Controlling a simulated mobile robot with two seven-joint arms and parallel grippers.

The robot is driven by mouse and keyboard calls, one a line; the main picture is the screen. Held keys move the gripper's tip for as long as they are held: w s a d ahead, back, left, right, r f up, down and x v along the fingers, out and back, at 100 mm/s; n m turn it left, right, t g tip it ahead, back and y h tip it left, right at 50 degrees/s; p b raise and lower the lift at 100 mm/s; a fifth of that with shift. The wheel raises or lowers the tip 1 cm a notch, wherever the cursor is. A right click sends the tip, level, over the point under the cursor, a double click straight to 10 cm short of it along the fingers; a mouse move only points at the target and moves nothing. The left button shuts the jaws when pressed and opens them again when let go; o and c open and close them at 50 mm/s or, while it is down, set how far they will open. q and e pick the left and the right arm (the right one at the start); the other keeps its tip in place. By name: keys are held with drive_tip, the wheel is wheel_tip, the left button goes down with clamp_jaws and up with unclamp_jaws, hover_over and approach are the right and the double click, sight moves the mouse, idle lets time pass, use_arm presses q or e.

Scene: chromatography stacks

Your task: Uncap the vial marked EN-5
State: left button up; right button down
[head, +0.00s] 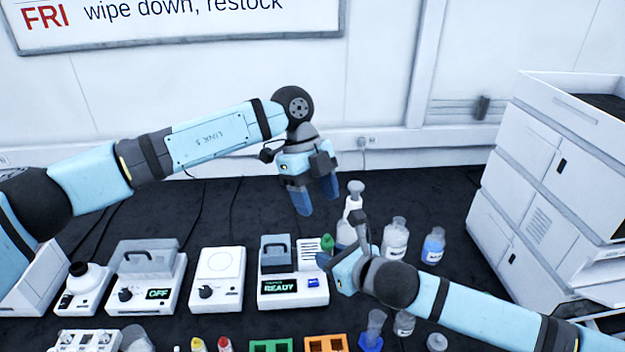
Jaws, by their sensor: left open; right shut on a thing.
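My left gripper (317,196) is open and empty, fingers pointing down, above the back of the bench. My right gripper (326,259) is low, just behind and right of the device reading READY. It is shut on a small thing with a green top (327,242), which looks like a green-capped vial. Its body is mostly hidden by the fingers and no marking can be read. A yellow-capped vial (197,344) and a red-capped vial (224,344) show at the bottom edge, their labels unreadable. I cannot tell which vial is EN-5.
The READY device (292,289), an OFF device (148,285) and a white balance-like box (218,280) line the bench. Green (270,346) and orange (325,344) racks are in front. Bottles (395,240) stand behind my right gripper. A white cabinet stack (545,180) stands right.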

sight(328, 235)
use_arm(q)
drive_tip(key=x, duration=0.8)
drive_tip(key=shift+s+d+f, duration=0.1)
drive_tip(key=shift+d+f, duration=0.05)
drive_tip(key=shift+f, duration=0.1)
clamp_jaws()
drive_tip(key=shift+r, duration=0.15)
drive_tip(key=shift+r, duration=0.95)
